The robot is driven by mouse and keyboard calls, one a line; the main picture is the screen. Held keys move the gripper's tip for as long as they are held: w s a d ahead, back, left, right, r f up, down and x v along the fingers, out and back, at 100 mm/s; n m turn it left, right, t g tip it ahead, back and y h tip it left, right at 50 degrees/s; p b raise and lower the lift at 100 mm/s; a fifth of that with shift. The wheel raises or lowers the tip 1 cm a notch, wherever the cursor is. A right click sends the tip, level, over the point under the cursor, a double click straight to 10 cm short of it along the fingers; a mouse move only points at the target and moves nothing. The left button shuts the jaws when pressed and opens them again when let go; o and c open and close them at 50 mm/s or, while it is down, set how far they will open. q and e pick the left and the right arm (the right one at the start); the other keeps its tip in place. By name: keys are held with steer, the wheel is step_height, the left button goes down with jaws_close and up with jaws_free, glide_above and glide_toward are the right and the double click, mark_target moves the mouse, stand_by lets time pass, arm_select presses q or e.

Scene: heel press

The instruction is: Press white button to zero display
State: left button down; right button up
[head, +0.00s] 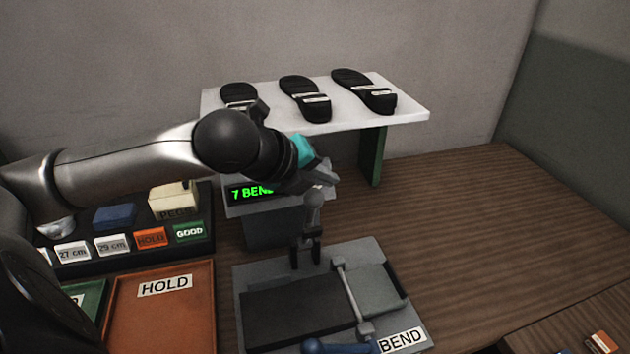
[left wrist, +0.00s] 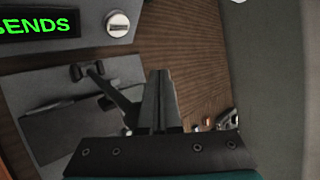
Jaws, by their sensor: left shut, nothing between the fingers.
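The display box shows green text on a black display (head: 250,191), reading "7 BEN" before my gripper covers the rest. In the left wrist view the display (left wrist: 40,24) ends in "ENDS". The round white button (left wrist: 117,24) is on the same panel, right of the display, with a small mark on its face. In the head view the button is hidden behind my gripper. My left gripper (head: 328,178) is in front of the box's right part. In the left wrist view its fingers (left wrist: 160,74) are shut and empty, with the tips apart from the button in the picture. My right gripper is not in view.
A bending fixture (head: 272,275) labelled BEND stands below the box. A white shelf (head: 410,113) with three black sandals is behind. An orange HOLD tray (head: 190,315) and a dark rack (head: 200,245) of labelled blocks are at left. The right of the table is mostly clear.

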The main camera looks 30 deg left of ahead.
arm_select(q)
steer(key=w+a+f+b, duration=0.2)
steer(key=w+a+f, duration=0.2)
steer(key=a+f, duration=0.1)
stand_by(0.3)
steer(key=shift+w, duration=0.1)
stand_by(1.0)
stand_by(0.9)
steer(key=shift+w+a+f+b, duration=0.25)
steer(key=shift+a+b, duration=0.05)
steer(key=shift+b, duration=0.3)
